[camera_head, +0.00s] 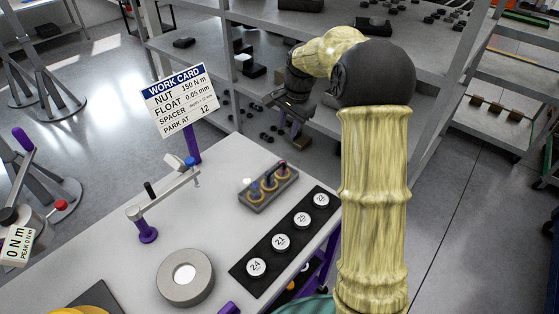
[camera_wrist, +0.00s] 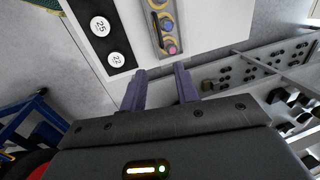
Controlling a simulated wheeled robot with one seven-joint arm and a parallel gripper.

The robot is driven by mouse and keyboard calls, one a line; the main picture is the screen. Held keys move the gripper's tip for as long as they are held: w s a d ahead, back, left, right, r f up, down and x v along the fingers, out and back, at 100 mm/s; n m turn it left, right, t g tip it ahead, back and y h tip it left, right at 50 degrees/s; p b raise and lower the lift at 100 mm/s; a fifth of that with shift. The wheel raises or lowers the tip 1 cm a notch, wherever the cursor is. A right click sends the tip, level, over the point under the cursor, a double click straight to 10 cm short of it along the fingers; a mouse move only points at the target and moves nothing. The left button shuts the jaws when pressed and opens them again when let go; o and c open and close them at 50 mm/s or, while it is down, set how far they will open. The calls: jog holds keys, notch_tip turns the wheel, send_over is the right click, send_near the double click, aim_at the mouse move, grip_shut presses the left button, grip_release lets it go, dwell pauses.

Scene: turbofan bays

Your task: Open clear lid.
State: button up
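No clear lid stands out for certain in either view. A small grey tray (camera_head: 268,187) on the white bench holds gold rings and small knobs; I cannot tell whether a clear cover lies over it. It also shows at the top of the wrist view (camera_wrist: 155,36). My gripper (camera_head: 285,110) is out past the bench's far edge, beyond the tray and apart from it. In the wrist view, the two purple fingers of my gripper (camera_wrist: 158,74) are spread with nothing between them.
The white bench (camera_head: 220,165) carries a black strip (camera_head: 270,253) with several numbered white discs, a round grey dial (camera_head: 185,277), a purple-based lever post (camera_head: 147,232) and a work card (camera_head: 181,99). Metal shelves (camera_head: 230,60) stand behind, close to my gripper.

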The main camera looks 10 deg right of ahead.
aim_at(278, 167)
jog(key=shift+f, duration=0.15)
jog(key=w+f+p, duration=0.1)
jog(key=f, duration=0.4)
jog(key=a+f+p, duration=0.1)
jog(key=f, duration=0.5)
jog(key=w+a+f+p, duration=0.1)
jog(key=f+p, duration=0.1)
jog(key=f, duration=0.3)
jog(key=shift+w+f, duration=0.35)
jog(key=shift+f, duration=0.05)
grip_shut()
